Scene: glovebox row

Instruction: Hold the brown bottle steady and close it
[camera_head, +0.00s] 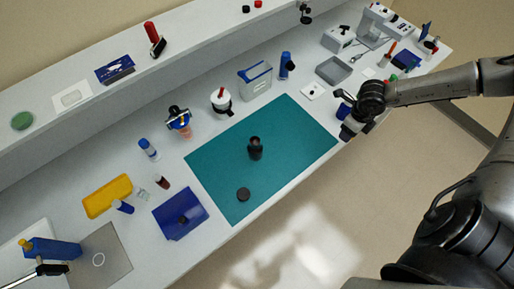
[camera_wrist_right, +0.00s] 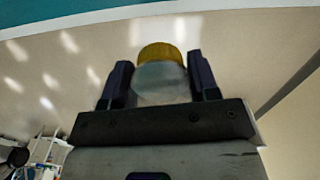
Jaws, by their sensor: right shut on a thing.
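The small dark brown bottle (camera_head: 255,150) stands upright on the teal mat (camera_head: 215,160), with a reddish-brown top. A round black cap (camera_head: 243,194) lies on the mat, apart from the bottle, toward the front edge. My right gripper (camera_head: 348,131) is beyond the mat's right end, over the bench's front edge, away from bottle and cap. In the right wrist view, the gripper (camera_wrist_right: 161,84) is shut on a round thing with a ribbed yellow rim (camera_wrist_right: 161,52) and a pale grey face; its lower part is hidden. My left gripper is not in view.
A white jar (camera_head: 221,102), a blue-lidded box (camera_head: 255,81) and a blue bottle (camera_head: 286,66) stand behind the mat. The mat around the bottle is clear.

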